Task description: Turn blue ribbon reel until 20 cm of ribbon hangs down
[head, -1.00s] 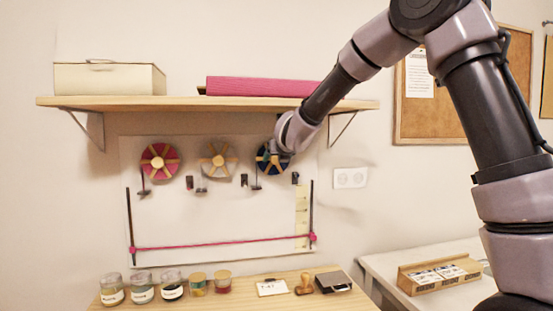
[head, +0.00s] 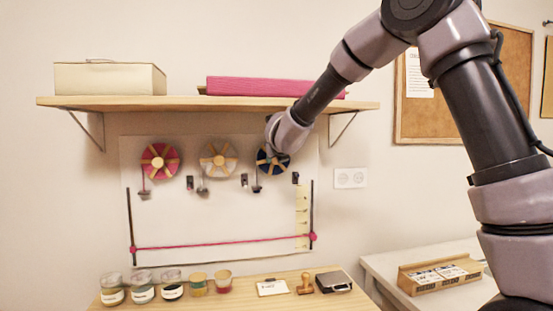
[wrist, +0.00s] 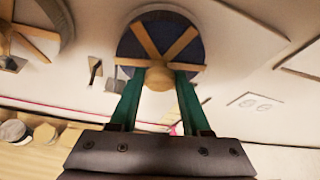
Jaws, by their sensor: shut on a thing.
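The blue ribbon reel (head: 263,162), with wooden spokes, is mounted on the white wall board, rightmost of three reels. My gripper (wrist: 160,76) is shut on its round wooden hub (wrist: 158,79), one green finger on each side. The blue reel face (wrist: 190,53) shows above the fingers in the wrist view. In the head view my wrist hides its right part. A short ribbon end with a small dark weight (head: 257,188) hangs just below the reel. A pale yellow scale strip (head: 302,210) is on the board's right side, and a magenta line (head: 220,242) crosses low down.
A red reel (head: 148,163) and a cream reel (head: 208,163) sit to the left. A shelf (head: 190,103) with boxes is close above my wrist. Below, a wooden table (head: 230,299) holds jars, a card, a stamp and a dark box. A wall socket (head: 350,178) is to the right.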

